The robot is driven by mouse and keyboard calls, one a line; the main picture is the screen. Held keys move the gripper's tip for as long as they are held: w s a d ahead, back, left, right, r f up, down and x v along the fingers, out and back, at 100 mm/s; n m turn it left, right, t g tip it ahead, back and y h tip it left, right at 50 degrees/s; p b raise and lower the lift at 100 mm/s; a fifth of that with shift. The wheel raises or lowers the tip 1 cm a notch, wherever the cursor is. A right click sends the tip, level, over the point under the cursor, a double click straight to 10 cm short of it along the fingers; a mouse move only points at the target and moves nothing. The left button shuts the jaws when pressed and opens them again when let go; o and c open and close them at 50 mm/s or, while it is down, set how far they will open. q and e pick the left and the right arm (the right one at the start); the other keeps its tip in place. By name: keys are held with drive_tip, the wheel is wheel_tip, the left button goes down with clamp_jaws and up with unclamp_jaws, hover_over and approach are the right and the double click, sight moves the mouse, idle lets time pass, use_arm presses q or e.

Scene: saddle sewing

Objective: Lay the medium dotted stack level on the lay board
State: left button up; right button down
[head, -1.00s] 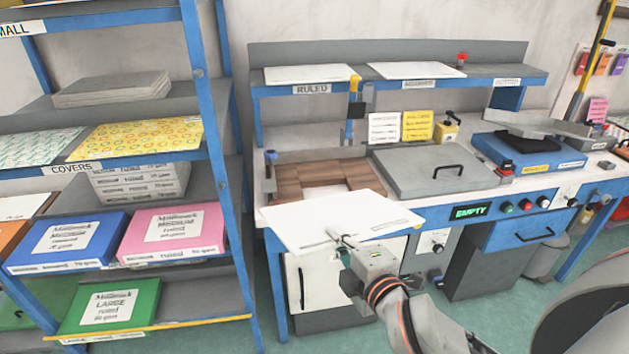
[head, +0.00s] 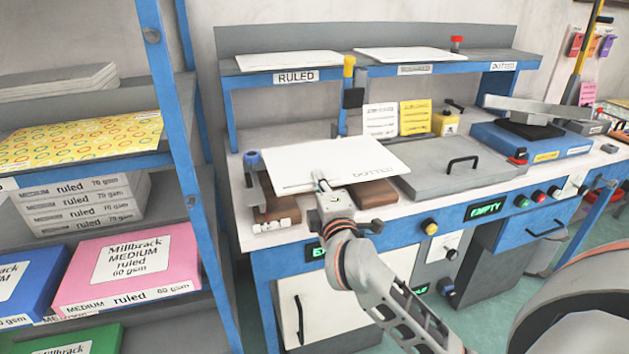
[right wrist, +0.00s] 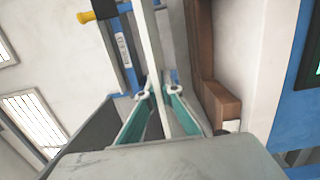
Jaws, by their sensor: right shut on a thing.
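The dotted stack (head: 325,160) is a thin white sheet stack with DOTTED printed near its right end. My right gripper (head: 322,181) is shut on its front edge. In the right wrist view the gripper (right wrist: 160,95) pinches the stack (right wrist: 150,40) between its teal fingers, and the stack shows edge-on. The stack looks about level in the head view, above the brown wooden lay board (head: 373,193). It hides most of the board; brown wood (right wrist: 215,105) also shows beside it in the right wrist view. I cannot tell the gap between them. My left gripper is not in view.
A blue-topped post (head: 252,160) stands at the board's left. A grey lid with a black handle (head: 462,163) lies to the right. A shelf (head: 420,66) labelled RULED and DOTTED, with white stacks on it, runs behind. A blue rack (head: 170,110) stands on the left.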

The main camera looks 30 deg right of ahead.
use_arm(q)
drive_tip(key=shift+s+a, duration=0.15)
use_arm(e)
drive_tip(key=shift+s+r, duration=0.15)
drive_tip(key=shift+f+b, duration=0.5)
drive_tip(key=shift+b, duration=0.05)
wheel_tip(320, 180, down, 5)
drive_tip(key=b, duration=0.3)
drive_tip(key=shift+r+b, duration=0.1)
drive_tip(key=shift+b, duration=0.25)
drive_tip(key=shift+f+b, duration=0.7)
drive_tip(key=shift+f, duration=0.25)
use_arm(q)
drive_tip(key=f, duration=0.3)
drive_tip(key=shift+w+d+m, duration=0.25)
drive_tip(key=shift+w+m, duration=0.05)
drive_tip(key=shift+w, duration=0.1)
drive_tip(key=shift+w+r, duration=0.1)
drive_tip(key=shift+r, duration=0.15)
